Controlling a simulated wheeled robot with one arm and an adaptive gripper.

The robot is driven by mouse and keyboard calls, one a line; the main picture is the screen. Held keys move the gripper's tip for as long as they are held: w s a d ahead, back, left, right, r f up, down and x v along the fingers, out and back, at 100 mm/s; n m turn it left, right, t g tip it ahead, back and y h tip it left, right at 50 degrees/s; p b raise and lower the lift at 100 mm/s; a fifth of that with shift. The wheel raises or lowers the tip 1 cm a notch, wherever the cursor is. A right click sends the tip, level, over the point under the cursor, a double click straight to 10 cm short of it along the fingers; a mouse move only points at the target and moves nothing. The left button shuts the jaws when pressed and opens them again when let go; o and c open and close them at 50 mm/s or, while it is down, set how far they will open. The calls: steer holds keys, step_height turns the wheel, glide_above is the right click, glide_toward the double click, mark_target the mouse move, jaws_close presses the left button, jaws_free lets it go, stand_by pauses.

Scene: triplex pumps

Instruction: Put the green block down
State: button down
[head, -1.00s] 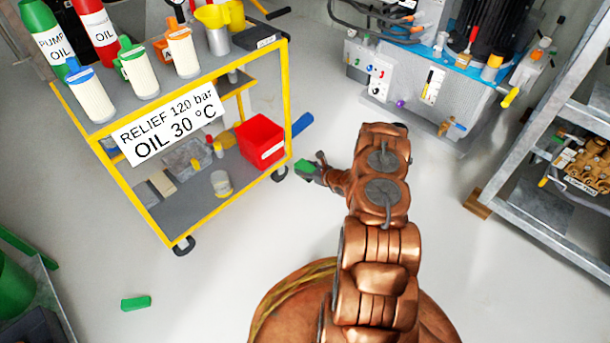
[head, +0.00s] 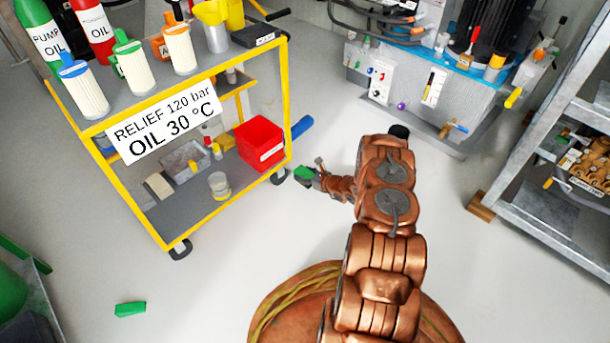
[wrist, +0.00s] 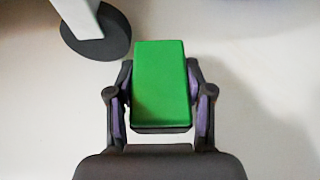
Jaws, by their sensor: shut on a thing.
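The green block (wrist: 160,85) is held between the two dark fingers of my gripper (wrist: 160,95) in the wrist view. The fingers press on its left and right sides. In the head view the held green block (head: 303,173) is small, at the end of my gripper (head: 307,174), just right of the yellow cart's lower corner. Pale floor shows around the block in the wrist view; its height above the floor is hard to tell.
The yellow cart (head: 140,213) stands left of my gripper, with a red bin (head: 260,143) on its lower shelf. Its caster (wrist: 93,32) is close to the block in the wrist view. A grey metal rack (head: 520,205) stands at the right. The floor between is clear.

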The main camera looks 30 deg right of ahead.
steer(key=shift+c, duration=2.2)
jaws_free()
